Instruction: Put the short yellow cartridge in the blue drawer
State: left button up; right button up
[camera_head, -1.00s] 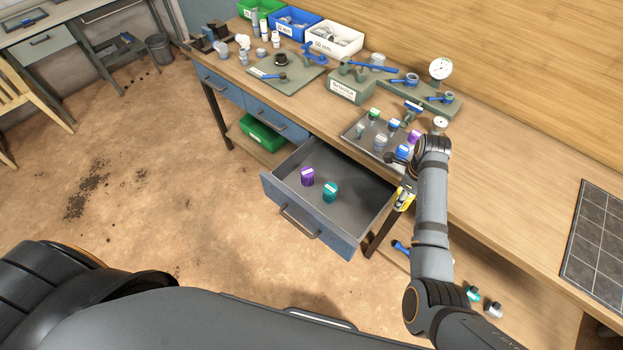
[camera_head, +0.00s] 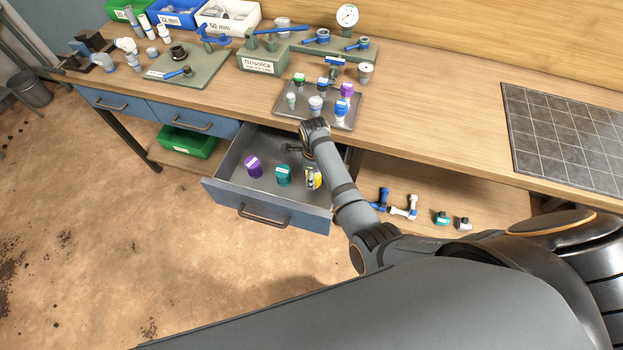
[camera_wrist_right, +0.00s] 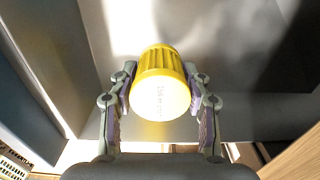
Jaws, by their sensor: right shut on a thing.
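The yellow cartridge (camera_head: 316,179) is held by my right gripper (camera_head: 308,174) at the right side of the open blue drawer (camera_head: 225,201). In the right wrist view the yellow cartridge (camera_wrist_right: 160,85) sits between both fingers (camera_wrist_right: 160,95), its pale labelled end facing the camera and the grey drawer floor behind it. I cannot tell whether it touches the floor. A purple cartridge (camera_head: 253,167) and a teal cartridge (camera_head: 283,175) stand in the drawer, left of the yellow one. My left gripper is not in view.
A tray (camera_head: 345,122) with several cartridges stands on the bench above the drawer. Loose fittings and cartridges (camera_head: 441,218) lie on the lower shelf at right. A green bin (camera_head: 187,142) is under the bench at left. A dark tiled mat (camera_head: 565,135) lies at right.

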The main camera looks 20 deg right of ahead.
jog(key=shift+f, duration=2.05)
jog(key=shift+f, duration=0.15)
jog(key=o, duration=1.2)
notch_tip(320, 180, up, 12)
jog(key=shift+r, duration=0.2)
jog(key=shift+s+d, duration=0.1)
